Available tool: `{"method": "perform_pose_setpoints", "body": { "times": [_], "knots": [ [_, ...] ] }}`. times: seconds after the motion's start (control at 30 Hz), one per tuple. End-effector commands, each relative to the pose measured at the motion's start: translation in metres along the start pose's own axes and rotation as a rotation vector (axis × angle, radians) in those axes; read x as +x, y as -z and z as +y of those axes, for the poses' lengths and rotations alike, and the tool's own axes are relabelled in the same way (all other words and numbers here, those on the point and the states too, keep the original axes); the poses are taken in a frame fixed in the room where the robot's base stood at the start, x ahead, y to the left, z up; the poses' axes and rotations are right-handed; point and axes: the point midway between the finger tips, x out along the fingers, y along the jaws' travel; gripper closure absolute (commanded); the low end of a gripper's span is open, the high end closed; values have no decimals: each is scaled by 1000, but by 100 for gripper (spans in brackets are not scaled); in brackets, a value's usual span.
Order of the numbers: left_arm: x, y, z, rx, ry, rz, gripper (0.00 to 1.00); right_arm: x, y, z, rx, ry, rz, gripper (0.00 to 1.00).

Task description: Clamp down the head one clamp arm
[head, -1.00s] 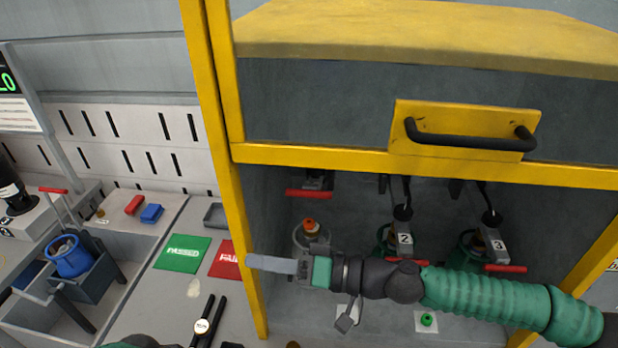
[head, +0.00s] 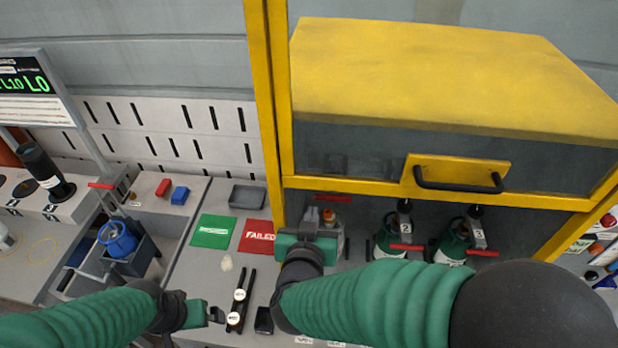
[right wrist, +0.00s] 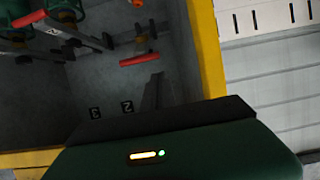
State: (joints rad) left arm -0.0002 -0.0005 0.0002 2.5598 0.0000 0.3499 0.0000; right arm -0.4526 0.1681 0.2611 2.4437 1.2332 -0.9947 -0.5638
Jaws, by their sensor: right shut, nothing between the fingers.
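The head one clamp arm shows its red handle (head: 333,198) high under the yellow door's lower edge, above the orange-topped cylinder (head: 329,216) at the cabinet's left; the arm looks raised. In the right wrist view its red handle (right wrist: 139,60) appears at centre, beyond my fingers. My right gripper (head: 310,222) points into the cabinet in front of head one, apart from the handle; it is shut and empty, and its fingers show in the right wrist view (right wrist: 153,90). My left gripper (head: 215,316) is low over the bench, well away; its jaws are unclear.
Heads 2 (head: 388,240) and 3 (head: 455,243) hold green cylinders, with red clamp handles low. The yellow left post (head: 266,110) stands close beside my right gripper. The raised door (head: 440,75) is above. Green (head: 212,231) and red (head: 256,237) mats lie left.

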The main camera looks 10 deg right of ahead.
Motion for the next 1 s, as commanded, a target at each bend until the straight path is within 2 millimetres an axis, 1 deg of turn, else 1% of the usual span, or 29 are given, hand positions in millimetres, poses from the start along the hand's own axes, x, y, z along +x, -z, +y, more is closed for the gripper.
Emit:
{"method": "perform_pose_setpoints", "body": {
  "times": [0.03,0.17,0.27,0.4,0.5,0.6,0.73,1.0],
  "knots": [
    [-2,0,0,0,0,-1,0,-2,6,1,8,-7,12,100],
    [-1,0,0,0,0,-1,0,12,5,3,9,-13,13,100],
    [-3,0,0,0,0,-1,0,30,6,4,9,-13,12,100],
    [-8,2,0,0,0,-1,0,60,6,4,7,-11,10,100],
    [-11,2,0,0,0,-1,0,77,6,4,8,-10,12,100],
    [-14,3,0,0,0,-1,0,89,6,2,7,-8,13,100],
    [-14,3,0,0,0,-1,0,96,6,2,7,-7,13,100],
    [-14,3,0,0,0,-1,0,98,5,2,7,-6,13,100]
  ]
}}
